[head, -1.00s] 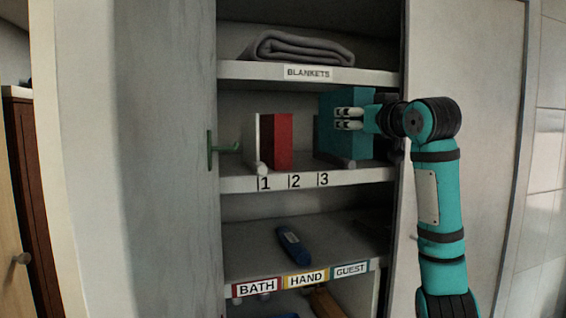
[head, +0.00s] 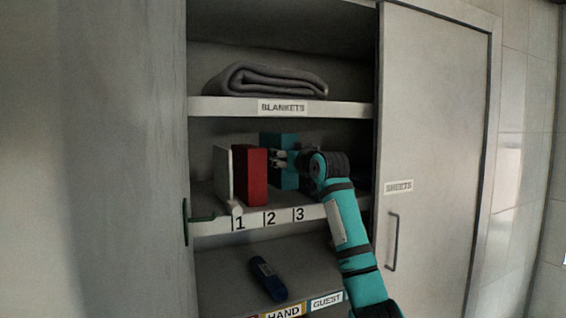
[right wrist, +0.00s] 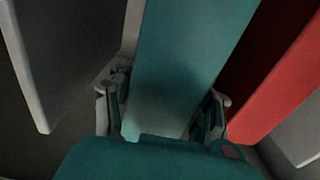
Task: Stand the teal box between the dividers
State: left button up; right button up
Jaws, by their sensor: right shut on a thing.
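The teal box (head: 279,143) stands in the shelf to the right of the red box (head: 250,177), close beside it. My right gripper (head: 282,160) is shut on the teal box. In the right wrist view the teal box (right wrist: 185,65) is between my fingers (right wrist: 163,112), with the red box (right wrist: 275,75) to its right and a grey divider panel (right wrist: 60,60) to its left. A pale divider (head: 223,173) stands left of the red box. Whether the teal box's base touches the shelf is hidden. My left gripper is not in view.
The shelf edge (head: 260,219) bears the numbers 1, 2 and 3. A folded grey blanket (head: 265,80) lies on the shelf above. A dark blue object (head: 267,279) lies on the shelf below. A closed door (head: 435,150) flanks the right side.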

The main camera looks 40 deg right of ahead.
jog(key=shift+w+d+r+p, duration=0.15)
jog(key=shift+w+r+p, duration=0.1)
jog(key=shift+p, duration=0.1)
notch_tip(320, 180, down, 3)
jog(key=shift+f+p, duration=0.15)
jog(key=shift+p, duration=0.4)
jog(key=shift+f, duration=0.35)
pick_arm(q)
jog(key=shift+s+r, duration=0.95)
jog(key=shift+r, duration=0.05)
pick_arm(e)
jog(key=shift+s, duration=0.1)
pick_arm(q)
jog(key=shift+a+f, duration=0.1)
pick_arm(e)
jog(key=o, duration=1.1)
jog(key=shift+f, duration=0.1)
jog(key=o, duration=0.4)
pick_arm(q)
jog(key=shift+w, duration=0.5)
